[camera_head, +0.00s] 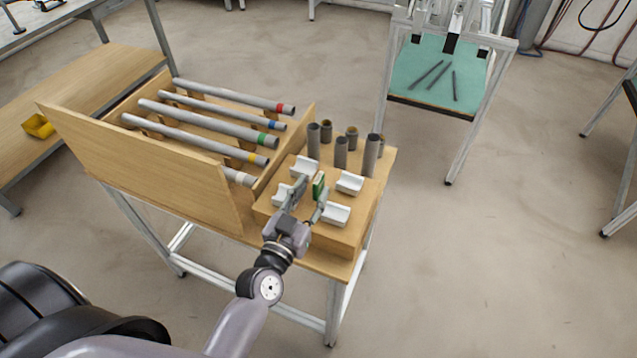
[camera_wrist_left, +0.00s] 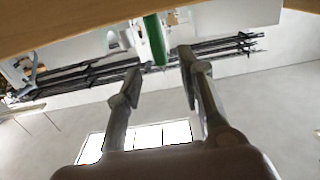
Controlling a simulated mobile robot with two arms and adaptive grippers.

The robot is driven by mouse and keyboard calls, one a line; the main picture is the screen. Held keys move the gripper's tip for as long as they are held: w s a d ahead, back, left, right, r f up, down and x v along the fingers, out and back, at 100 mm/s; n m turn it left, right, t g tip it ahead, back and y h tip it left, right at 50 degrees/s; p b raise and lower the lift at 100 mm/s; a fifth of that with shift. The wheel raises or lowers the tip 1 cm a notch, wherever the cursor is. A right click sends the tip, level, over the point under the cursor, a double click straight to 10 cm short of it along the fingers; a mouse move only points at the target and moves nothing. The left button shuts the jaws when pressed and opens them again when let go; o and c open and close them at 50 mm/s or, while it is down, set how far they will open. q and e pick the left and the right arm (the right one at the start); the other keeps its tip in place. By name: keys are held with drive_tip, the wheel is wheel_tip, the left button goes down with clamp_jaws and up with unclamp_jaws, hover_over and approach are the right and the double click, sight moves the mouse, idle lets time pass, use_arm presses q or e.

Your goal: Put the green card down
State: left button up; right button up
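The small green card (camera_head: 319,183) stands upright among the white holders on the raised wooden block. My left gripper (camera_head: 308,193) is just in front of it, fingers spread. In the left wrist view the green card (camera_wrist_left: 155,38) appears between and beyond the fingertips (camera_wrist_left: 160,62), with a gap on each side. I see no contact with the card. Its lower end is hard to make out. My right gripper is not in view.
White cradle holders (camera_head: 335,215) sit close around the gripper on the wooden block (camera_head: 325,236). Several grey cylinders (camera_head: 372,155) stand behind. A wooden rack (camera_head: 150,165) with colour-banded tubes (camera_head: 205,138) is at the left. A green-topped table (camera_head: 436,75) stands farther back.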

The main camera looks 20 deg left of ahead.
sight(315, 187)
use_arm(q)
drive_tip(key=w, duration=0.2)
drive_tip(key=w+f, duration=0.1)
drive_tip(key=w, duration=0.2)
drive_tip(key=shift+w+p, duration=0.1)
drive_tip(key=shift+p, duration=0.3)
drive_tip(key=shift+c, duration=0.7)
clamp_jaws()
